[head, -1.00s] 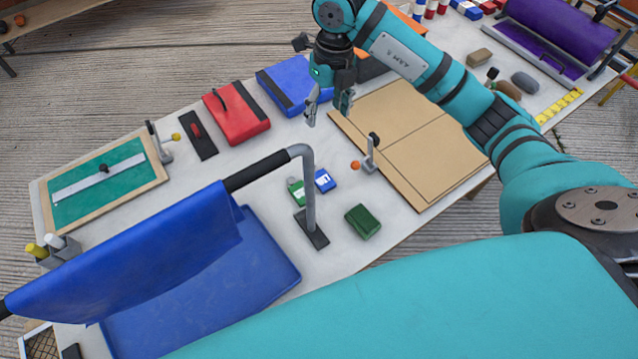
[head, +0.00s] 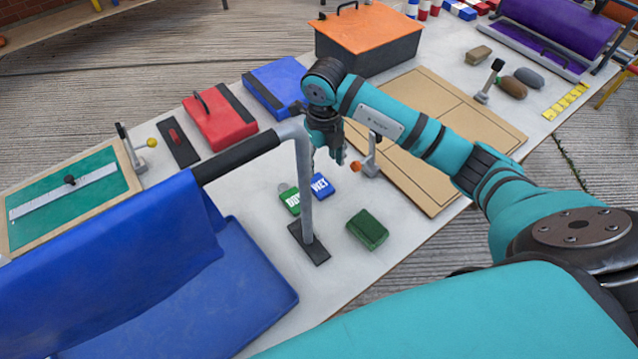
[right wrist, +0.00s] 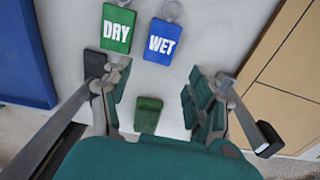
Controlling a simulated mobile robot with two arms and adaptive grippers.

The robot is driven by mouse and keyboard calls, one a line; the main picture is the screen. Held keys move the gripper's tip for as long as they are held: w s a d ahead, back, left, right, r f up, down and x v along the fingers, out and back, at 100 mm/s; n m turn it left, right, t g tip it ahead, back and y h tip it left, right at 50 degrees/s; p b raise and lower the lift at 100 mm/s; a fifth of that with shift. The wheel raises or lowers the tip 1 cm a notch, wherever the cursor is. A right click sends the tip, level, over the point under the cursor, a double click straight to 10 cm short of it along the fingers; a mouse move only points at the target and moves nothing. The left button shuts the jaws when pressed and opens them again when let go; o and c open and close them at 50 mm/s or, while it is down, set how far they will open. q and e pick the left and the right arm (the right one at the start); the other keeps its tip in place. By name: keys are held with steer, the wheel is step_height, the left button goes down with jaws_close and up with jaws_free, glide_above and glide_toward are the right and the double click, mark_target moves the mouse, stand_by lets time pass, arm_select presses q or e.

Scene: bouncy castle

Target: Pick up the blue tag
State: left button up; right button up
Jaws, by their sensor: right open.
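The blue tag (head: 321,186), lettered "WET", lies flat on the white table just right of the grey post in the head view. In the right wrist view the blue tag (right wrist: 164,41) lies ahead of the fingers, with a ring at its top. The green "DRY" tag (right wrist: 117,28) lies to its left; in the head view the post partly covers this green tag (head: 290,200). My right gripper (head: 335,158) is above the table, just beyond the blue tag. Its fingers (right wrist: 160,95) are spread and empty. My left gripper is not in view.
A green sponge-like block (head: 368,229) lies nearer the front edge.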

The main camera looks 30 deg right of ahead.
glide_above(322, 187)
step_height(322, 187, down, 4)
steer(key=shift+s+f, duration=0.1)
steer(key=shift+s, duration=0.05)
step_height(322, 187, down, 4)
steer(key=shift+f+p, duration=0.1)
steer(key=shift+p, duration=0.75)
steer(key=shift+f, duration=0.55)
steer(key=c, duration=0.7)
steer(key=shift+r, duration=0.1)
step_height(322, 187, up, 10)
steer(key=shift+f+b, duration=0.1)
steer(key=shift+b, duration=0.6)
